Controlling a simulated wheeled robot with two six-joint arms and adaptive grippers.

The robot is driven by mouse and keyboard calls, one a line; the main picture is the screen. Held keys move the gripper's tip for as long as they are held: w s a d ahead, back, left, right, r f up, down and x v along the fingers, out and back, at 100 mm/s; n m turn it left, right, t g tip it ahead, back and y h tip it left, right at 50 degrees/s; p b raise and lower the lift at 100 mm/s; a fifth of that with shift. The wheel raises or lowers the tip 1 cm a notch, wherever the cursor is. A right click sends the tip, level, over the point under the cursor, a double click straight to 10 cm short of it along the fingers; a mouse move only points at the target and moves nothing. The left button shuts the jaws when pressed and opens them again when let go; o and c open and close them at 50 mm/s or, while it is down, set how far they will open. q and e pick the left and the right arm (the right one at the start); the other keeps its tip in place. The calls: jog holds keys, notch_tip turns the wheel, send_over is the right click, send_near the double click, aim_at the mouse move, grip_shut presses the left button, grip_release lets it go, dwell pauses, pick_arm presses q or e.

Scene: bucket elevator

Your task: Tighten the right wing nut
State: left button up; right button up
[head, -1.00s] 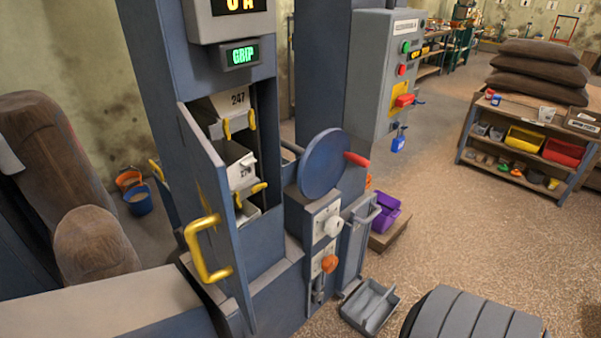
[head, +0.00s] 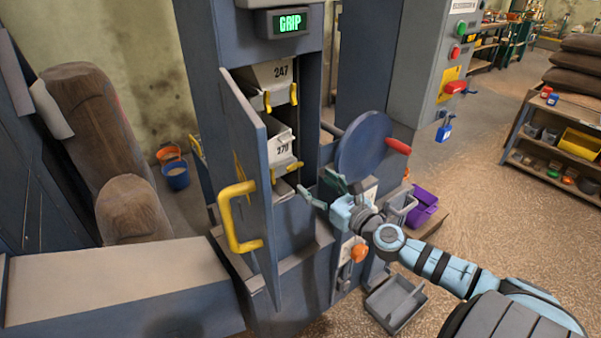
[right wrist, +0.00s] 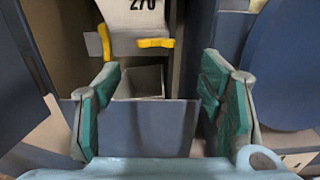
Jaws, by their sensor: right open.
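In the open shaft, a pale bucket marked 279 (head: 282,137) sits below a bucket marked 247 (head: 268,74). The lower bucket has two yellow wing nuts. The right wing nut (head: 290,167) lies roughly level and shows in the right wrist view (right wrist: 155,43). The left wing nut (head: 273,178) stands upright, also in the wrist view (right wrist: 104,41). My right gripper (head: 321,192) is open and empty in front of the shaft, to the right of and below the nuts. In the wrist view its fingers (right wrist: 162,103) are spread, with the right nut beyond them. My left gripper is out of view.
The open door with a yellow handle (head: 238,218) stands left of the opening. A blue disc (head: 364,143) with a red handle (head: 398,146) is close right of my gripper. A green GRIP display (head: 289,21) is above. A grey tray (head: 395,302) lies on the floor.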

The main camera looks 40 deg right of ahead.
aim_at(296, 168)
jog(key=w, duration=0.2)
jog(key=w+p, duration=0.1)
jog(key=w, duration=0.1)
jog(key=w+r+p, duration=0.1)
jog(key=w, duration=0.1)
jog(key=shift+w+a, duration=0.1)
jog(key=shift+a, duration=0.1)
jog(key=shift+w+f, duration=0.15)
jog(key=shift+w, duration=0.3)
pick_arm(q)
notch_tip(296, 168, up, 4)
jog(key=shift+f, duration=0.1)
pick_arm(e)
jog(key=c, duration=1.2)
